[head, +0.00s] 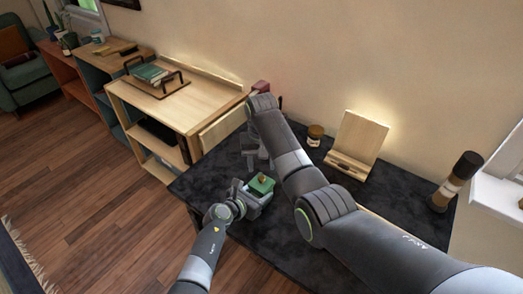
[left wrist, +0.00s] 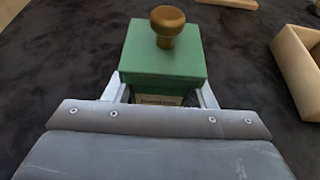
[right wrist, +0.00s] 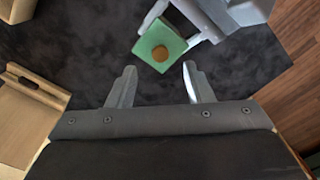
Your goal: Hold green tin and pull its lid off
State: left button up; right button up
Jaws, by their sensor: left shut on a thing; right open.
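The green tin (head: 262,185) stands on the dark table, with a green lid and a round brown knob on top. In the left wrist view the lid (left wrist: 163,58) sits on the tin, its knob (left wrist: 167,26) pointing up. My left gripper (head: 254,193) is shut on the tin's body, below the lid; the fingers show at both sides of it. My right gripper (right wrist: 152,84) is open and empty. In the right wrist view the tin (right wrist: 160,45) is beyond its fingertips, apart from them. In the head view my right arm hides part of the table.
The dark table (head: 205,180) also bears a small jar (head: 315,135), a wooden stand (head: 356,143) and a brown-and-dark bottle (head: 455,181) at the right. A wooden shelf unit (head: 165,107) with a tray of books adjoins the left side.

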aim_at(262, 177)
jog(key=shift+f, duration=2.7)
jog(key=shift+c, duration=0.2)
grip_shut()
jog(key=shift+r, duration=0.3)
jog(key=shift+r, duration=0.85)
jog(key=shift+r, duration=0.1)
jog(key=shift+r, duration=1.95)
pick_arm(q)
jog(key=o, duration=1.5)
jog(key=shift+c, duration=0.2)
